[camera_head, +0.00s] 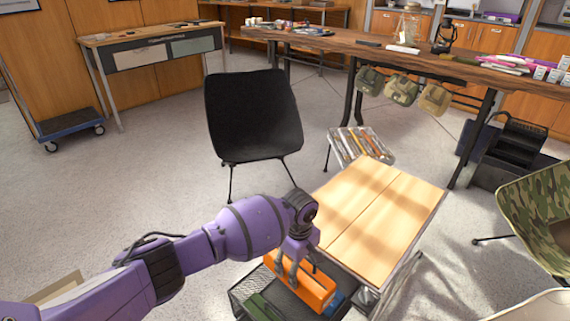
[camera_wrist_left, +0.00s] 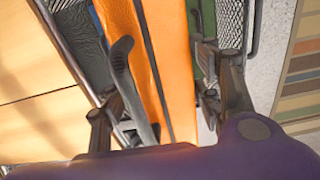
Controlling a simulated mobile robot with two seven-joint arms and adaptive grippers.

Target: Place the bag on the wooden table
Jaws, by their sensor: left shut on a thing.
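The orange bag (camera_head: 316,284) sits low beside the wooden table, in or just above a black mesh basket. My left gripper (camera_head: 295,268) is shut on the bag from above. In the left wrist view the orange bag (camera_wrist_left: 162,62) lies between the two fingers of the gripper (camera_wrist_left: 168,95), with a dark strip along it. The wooden table (camera_head: 376,222) is just right of and beyond the gripper, its top of two light planks bare; its edge also shows in the left wrist view (camera_wrist_left: 35,75). My right gripper is not in view.
The black mesh basket (camera_head: 243,293) also holds green and blue items. A rack with tools (camera_head: 360,146) is at the table's far end. Open floor lies left.

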